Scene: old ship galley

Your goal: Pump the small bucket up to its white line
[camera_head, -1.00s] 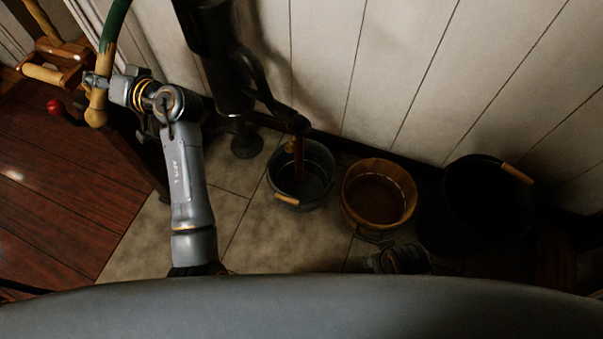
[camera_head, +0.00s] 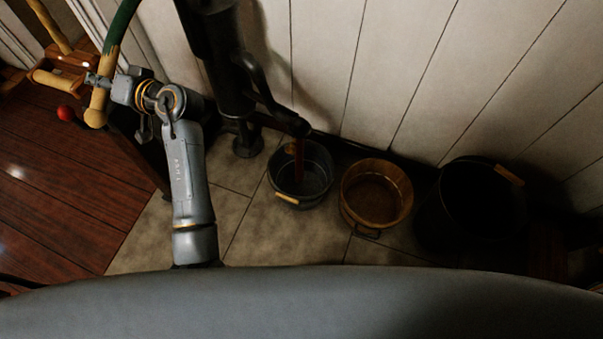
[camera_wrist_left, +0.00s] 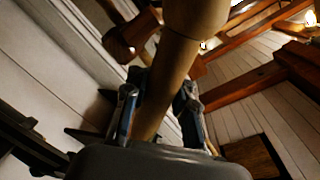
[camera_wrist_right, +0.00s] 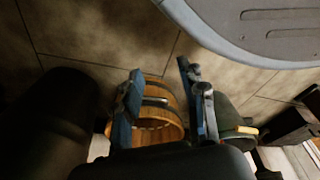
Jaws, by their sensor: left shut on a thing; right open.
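A dark pump (camera_head: 222,75) stands against the wall. Its spout is above a grey bucket (camera_head: 279,184) with a wooden grip on its bail. A reddish-brown strip (camera_head: 299,160) runs from the spout into this bucket; I cannot tell whether it is liquid. No white line or clear level shows in the dark inside. My left gripper (camera_head: 95,82) is shut on the wooden end of the green-topped pump handle (camera_head: 118,25). In the left wrist view the wooden handle (camera_wrist_left: 165,85) lies between its fingers. My right gripper (camera_wrist_right: 162,78) is open and empty.
A wooden bucket (camera_head: 348,206) stands right of the grey one, and a large black bucket (camera_head: 432,220) farther right. The wooden bucket also shows behind my right fingers (camera_wrist_right: 153,134). Floor tiles in front are clear.

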